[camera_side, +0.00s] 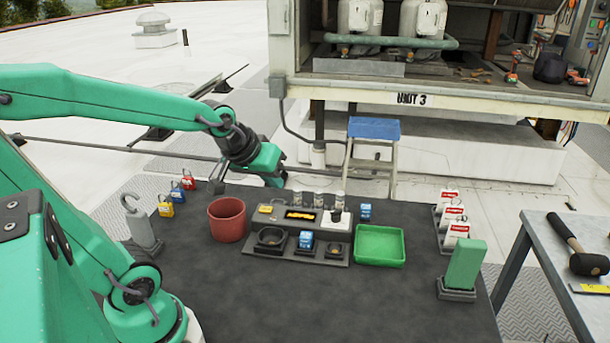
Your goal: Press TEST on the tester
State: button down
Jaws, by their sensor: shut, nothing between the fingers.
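A low grey panel (340,258) stands in the middle of the dark tabletop. On its back part is a dark unit with a lit orange display (300,214), which looks like the tester. A yellow piece (266,209) sits left of the display and a white pad (337,221) sits right of it. The lettering is too small to read, so I cannot tell which part is TEST. My gripper (282,181) is shut and empty. In the picture it appears above and a little left of the display, apart from the panel.
A red pot (227,220) stands left of the panel, and a green tray (380,246) lies right of it. Several small cylinders (318,200) stand behind the display. Blue blocks (306,240), padlocks (165,206), tags (457,233) and a green block (466,264) are around. The front tabletop is clear.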

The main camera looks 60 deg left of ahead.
jog(key=w+a+f+n+y, duration=0.1)
jog(key=w+a+f+n, duration=0.25)
jog(key=a, duration=0.35)
jog(key=n+t+y, duration=0.1)
jog(key=n+y, duration=0.1)
jog(key=n, duration=0.3)
send_over(265, 211)
notch_tip(265, 211, down, 4)
jog(key=shift+s+r, duration=0.15)
jog(key=shift+s, duration=0.05)
jog(key=shift+f, duration=4.45)
jog(key=shift+f, duration=0.8)
jog(key=shift+w+r, duration=0.1)
jog(key=shift+r, duration=0.75)
jog(key=shift+r, duration=0.1)
